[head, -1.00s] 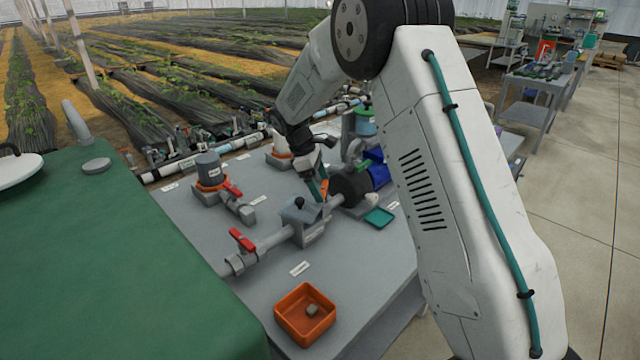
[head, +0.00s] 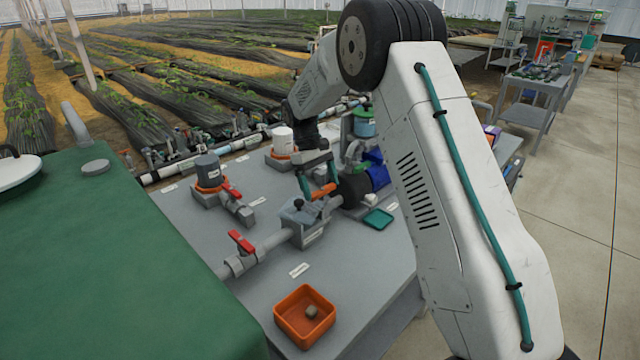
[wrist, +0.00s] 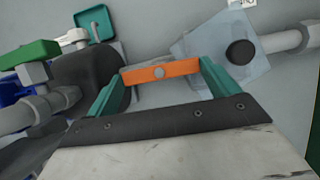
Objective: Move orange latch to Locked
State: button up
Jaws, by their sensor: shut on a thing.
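In the head view the latch (head: 323,191) sits on the pipe between the grey filter box and the black cylinder. My gripper (wrist: 155,78) has its two teal fingers at the two ends of the bar, shut on it lengthwise. In the head view my gripper (head: 318,188) points down over the latch. Any lettering for the latch positions cannot be made out.
A grey box with a black knob (wrist: 240,52) is right of the latch, and a black cylinder (wrist: 88,80) is left. Red-handled valves (head: 242,241), a teal tray (head: 378,219) and an orange bin (head: 304,316) stand on the grey bench (head: 245,300).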

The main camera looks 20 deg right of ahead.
jog(key=shift+o, duration=0.2)
jog(key=shift+r, duration=0.1)
jog(key=o, duration=0.8)
jog(key=shift+c, duration=0.2)
jog(key=v, duration=0.7)
jog(key=shift+w+r, duration=0.2)
jog(key=shift+r, duration=0.1)
jog(key=s+a+r+m+t, duration=0.1)
jog(key=s+r, duration=0.2)
jog(key=s, duration=1.2)
jog(key=s+a+r+m+t+y, duration=0.1)
jog(key=s+r+m+t, duration=0.1)
jog(key=s, duration=1.3)
jog(key=s+a+r+m+t, duration=0.1)
jog(key=s+r, duration=0.3)
jog(key=s, duration=1.1)
jog(key=shift+s+r+t+y, duration=0.3)
jog(key=shift+r+t, duration=0.1)
jog(key=shift+t, duration=0.2)
